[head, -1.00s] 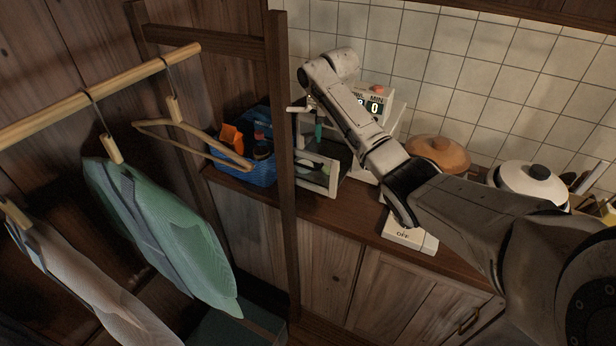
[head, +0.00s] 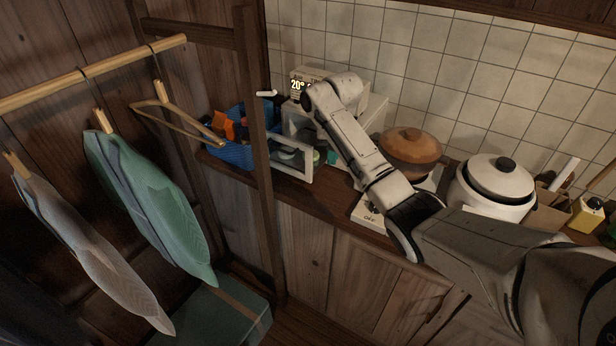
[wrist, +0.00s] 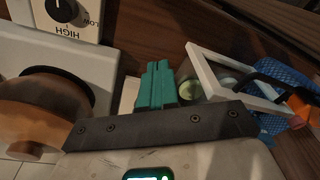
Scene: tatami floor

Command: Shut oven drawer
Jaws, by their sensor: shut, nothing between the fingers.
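The oven (head: 312,82) is a white box with a lit display on the counter against the tiled wall, partly hidden behind my arm. Its drawer (head: 291,162) stands out toward the counter's front, a pale frame with pale round items inside. The drawer's white frame also shows in the wrist view (wrist: 205,68), right of my fingers. My gripper (wrist: 156,84) has teal fingers pressed together and empty, beside the drawer. In the head view my forearm hides most of the gripper. I cannot tell whether the fingers touch the drawer.
A blue basket (head: 236,155) sits left of the drawer, behind a dark wooden post (head: 262,180). A brown-lidded pot (head: 409,150) and a white cooker (head: 493,188) stand to the right. Clothes hang on a rail (head: 90,75) at left.

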